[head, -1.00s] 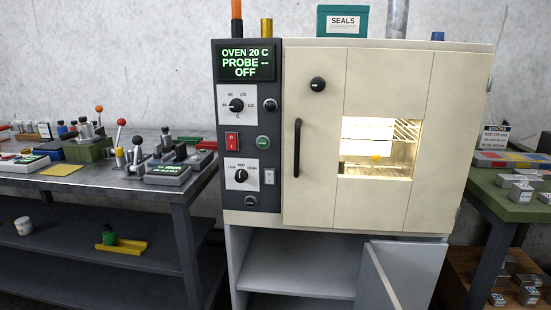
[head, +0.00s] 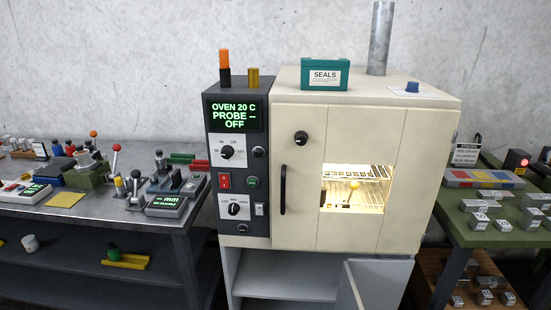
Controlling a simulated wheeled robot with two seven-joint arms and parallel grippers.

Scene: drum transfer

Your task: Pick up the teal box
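The teal box (head: 308,74), with a white label reading SEALS, sits upright on top of the cream oven (head: 395,150), a little left of the middle of its top. All of its front shows and nothing touches it from above. Neither of my grippers is in the head view.
On the oven top are a grey vertical pipe (head: 380,40) behind the box and a blue knob (head: 412,87) to its right. An orange-topped post (head: 224,62) and a brass cylinder (head: 253,77) stand at left. The lower cabinet door (head: 380,284) hangs open. Cluttered benches flank the oven.

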